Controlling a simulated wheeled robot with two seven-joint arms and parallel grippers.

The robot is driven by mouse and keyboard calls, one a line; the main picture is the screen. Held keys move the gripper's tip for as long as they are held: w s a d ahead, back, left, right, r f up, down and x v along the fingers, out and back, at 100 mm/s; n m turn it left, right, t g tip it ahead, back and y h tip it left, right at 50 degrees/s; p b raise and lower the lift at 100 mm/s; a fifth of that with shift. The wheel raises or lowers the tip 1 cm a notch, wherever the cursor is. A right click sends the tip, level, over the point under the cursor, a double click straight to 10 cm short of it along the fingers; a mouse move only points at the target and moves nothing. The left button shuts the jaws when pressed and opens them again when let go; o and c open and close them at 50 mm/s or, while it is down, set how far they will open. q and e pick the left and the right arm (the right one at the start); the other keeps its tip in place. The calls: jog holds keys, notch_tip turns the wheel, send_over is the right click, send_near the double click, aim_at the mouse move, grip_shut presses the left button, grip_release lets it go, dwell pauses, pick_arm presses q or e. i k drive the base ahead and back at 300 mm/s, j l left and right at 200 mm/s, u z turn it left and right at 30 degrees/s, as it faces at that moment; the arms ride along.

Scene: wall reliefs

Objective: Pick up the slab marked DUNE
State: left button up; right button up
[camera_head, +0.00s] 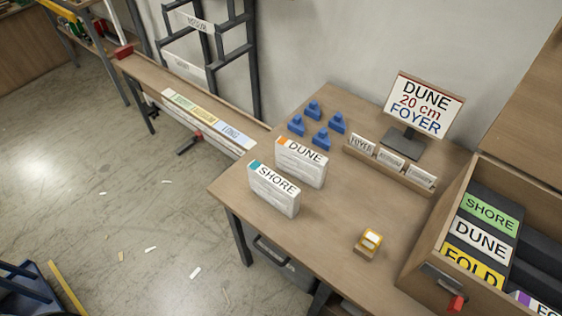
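A white slab marked DUNE (300,168), with an orange patch at its label's left end, stands upright on the wooden table (340,225). A similar white slab marked SHORE (273,193), with a teal patch, stands just in front of it, nearer the table's left edge. A screen (424,104) at the back of the table reads DUNE, 20 cm, FOYER. Neither of my grippers shows in this view.
Several blue pieces (321,138) stand behind the DUNE slab. A wooden holder (387,170) carries small cards. A small yellow-faced device (369,243) sits in front. A wooden box (435,235) at right holds dark items labelled SHORE, DUNE and FOLD. A narrow bench (185,88) adjoins at left.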

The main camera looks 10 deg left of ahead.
aim_at(310, 167)
jog(key=z, duration=1.65)
jog(key=k+j, duration=0.25)
jog(key=j, duration=0.15)
jog(key=k+j, duration=0.25)
jog(key=j, duration=0.15)
jog(key=k+j, duration=0.25)
jog(key=j, duration=0.2)
jog(key=k+j, duration=0.25)
jog(key=j, duration=0.15)
